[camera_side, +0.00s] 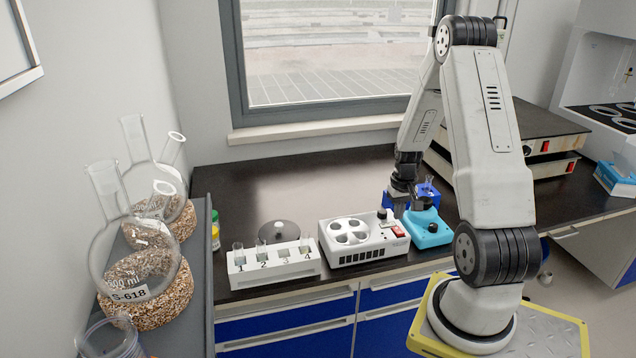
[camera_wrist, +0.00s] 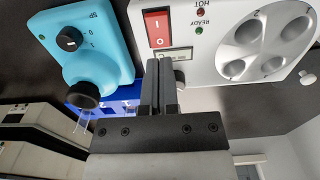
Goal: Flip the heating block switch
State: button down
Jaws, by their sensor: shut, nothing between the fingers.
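The white heating block (camera_side: 362,256) stands on the dark bench, with round wells on top. Its red rocker switch (camera_side: 398,231) is on the right end of the block. In the wrist view the switch (camera_wrist: 158,28), marked with a line and a circle, shows clearly beside a small display (camera_wrist: 172,58) and the HOT and READY lights. My gripper (camera_wrist: 160,64) is shut and empty. Its fingertips appear just below the switch in the wrist view, overlapping the display's edge; contact cannot be told. In the side view my gripper (camera_side: 398,207) is behind the switch area.
A light-blue mixer (camera_side: 428,228) with a black knob stands close on the block's right. A dark-blue rack (camera_side: 427,190) is behind it. A white numbered tube rack (camera_side: 275,264) and a grey disc (camera_side: 279,231) are at the left.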

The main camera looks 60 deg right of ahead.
aim_at(396, 228)
jog(key=shift+r, duration=1.9)
jog(key=w+a+r+n+t, duration=0.1)
jog(key=w+a+r+n, duration=0.15)
jog(key=a, duration=0.55)
jog(key=w+a+r+n, duration=0.1)
jog(key=w+a+n, duration=0.15)
jog(key=a, duration=0.55)
jog(key=w+a+r+n+t, duration=0.15)
jog(key=w+a, duration=0.25)
jog(key=a, duration=0.4)
jog(key=s+a+r+n, duration=0.1)
jog(key=s+a+n, duration=0.1)
jog(key=a, duration=0.7)
jog(key=shift+s+a+r, duration=0.15)
jog(key=shift+s+a, duration=0.25)
jog(key=shift+s, duration=0.1)
jog(key=shift+n, duration=0.25)
